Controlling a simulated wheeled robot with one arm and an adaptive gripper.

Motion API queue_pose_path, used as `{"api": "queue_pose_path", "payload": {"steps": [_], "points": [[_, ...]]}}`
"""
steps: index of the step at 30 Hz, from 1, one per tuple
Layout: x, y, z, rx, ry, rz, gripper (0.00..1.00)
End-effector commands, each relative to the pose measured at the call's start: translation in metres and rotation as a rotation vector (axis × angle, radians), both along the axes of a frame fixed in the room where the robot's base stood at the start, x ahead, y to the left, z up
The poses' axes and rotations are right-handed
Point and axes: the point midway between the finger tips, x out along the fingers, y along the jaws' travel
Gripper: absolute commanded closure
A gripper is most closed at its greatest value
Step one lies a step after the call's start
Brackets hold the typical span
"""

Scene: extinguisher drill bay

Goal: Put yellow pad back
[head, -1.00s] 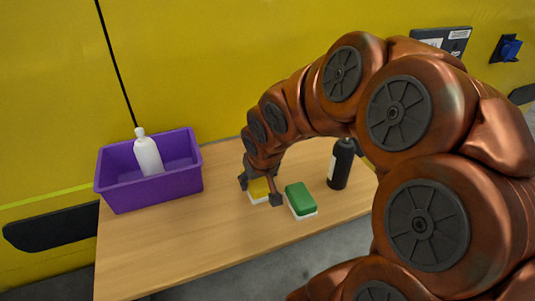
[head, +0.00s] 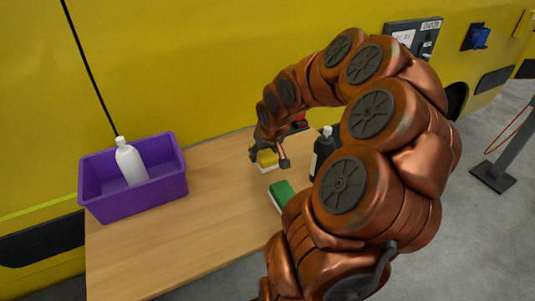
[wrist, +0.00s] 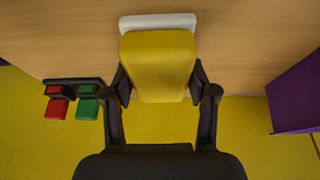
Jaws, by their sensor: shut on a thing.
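The yellow pad (head: 267,158), with a white layer on one side, is in my gripper (head: 268,161) over the back part of the wooden table. In the wrist view, the pad (wrist: 158,68) sits between the two dark fingers of my gripper (wrist: 160,82), which is shut on its sides. The white layer shows past its far edge. I cannot tell how high the pad is above the table. A green pad (head: 281,190) with a white layer lies on the table in front of it, partly hidden by my arm.
A purple bin (head: 135,190) holding a white bottle (head: 130,163) stands at the table's left. A black bottle (head: 322,155) stands right of my gripper, partly hidden. A holder with red and green blocks (wrist: 73,102) shows in the wrist view. The wooden table (head: 200,235) is clear between bin and pads.

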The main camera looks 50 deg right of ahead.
Motion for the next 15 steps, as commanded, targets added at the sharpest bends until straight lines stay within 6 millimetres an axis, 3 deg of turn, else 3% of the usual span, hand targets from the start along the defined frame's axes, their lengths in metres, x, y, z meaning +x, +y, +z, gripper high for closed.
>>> {"api": "queue_pose_path", "payload": {"steps": [15], "points": [[0.006, -0.025, -0.008, 0.001, 0.005, 0.001, 0.70]]}}
